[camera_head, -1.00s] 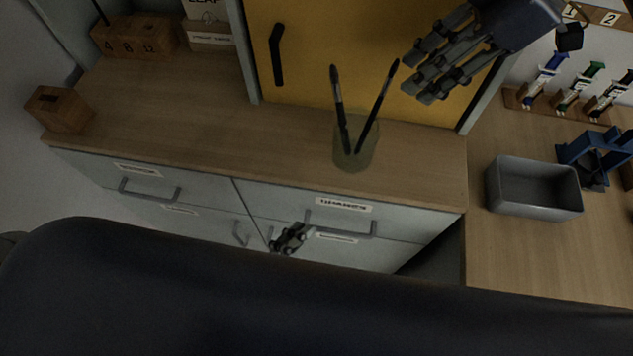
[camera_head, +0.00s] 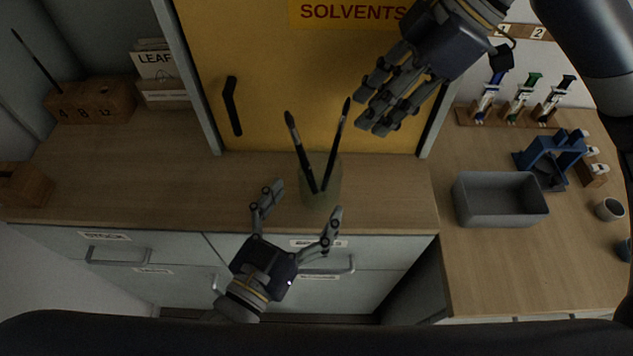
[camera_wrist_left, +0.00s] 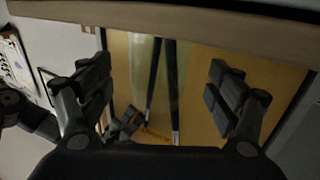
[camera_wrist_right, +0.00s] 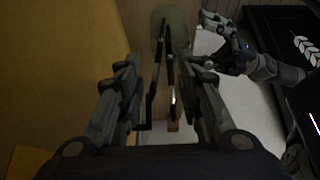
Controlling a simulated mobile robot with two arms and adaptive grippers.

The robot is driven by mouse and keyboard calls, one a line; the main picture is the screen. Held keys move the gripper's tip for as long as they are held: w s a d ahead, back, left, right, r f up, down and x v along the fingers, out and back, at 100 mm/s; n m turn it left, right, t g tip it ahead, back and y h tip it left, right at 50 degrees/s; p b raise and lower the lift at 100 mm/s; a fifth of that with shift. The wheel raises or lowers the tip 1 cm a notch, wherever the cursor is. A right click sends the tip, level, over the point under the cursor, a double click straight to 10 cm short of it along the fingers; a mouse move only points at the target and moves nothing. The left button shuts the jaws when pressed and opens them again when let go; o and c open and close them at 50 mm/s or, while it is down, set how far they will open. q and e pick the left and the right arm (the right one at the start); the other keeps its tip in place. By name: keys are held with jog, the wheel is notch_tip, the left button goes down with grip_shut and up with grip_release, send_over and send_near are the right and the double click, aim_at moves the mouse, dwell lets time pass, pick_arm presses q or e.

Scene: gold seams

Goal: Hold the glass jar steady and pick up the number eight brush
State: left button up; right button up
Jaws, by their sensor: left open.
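The greenish clear glass jar (camera_head: 321,192) stands upright near the front of the wooden counter, two dark brushes leaning in it: a left brush (camera_head: 298,143) and a right brush (camera_head: 338,140). I cannot read which is number eight. My left gripper (camera_head: 304,199) is open in front of the jar; in the left wrist view the jar (camera_wrist_left: 142,62) lies between its fingers, with no clear contact. My right gripper (camera_head: 369,124) is above and right of the jar, beside the right brush's top. In the right wrist view its fingers (camera_wrist_right: 163,76) are apart, brushes showing between them, not gripped.
A wooden block marked 4, 8, 12 (camera_head: 92,105) holds one brush at the back left. The yellow solvents cabinet door (camera_head: 270,100) is close behind the jar. A grey bin (camera_head: 500,215) stands on the right bench.

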aim_at(334, 151)
pick_arm(q)
jog(key=x, duration=0.5)
jog(key=shift+w+d, duration=0.2)
jog(key=shift+w, duration=0.15)
jog(key=c, duration=1.3)
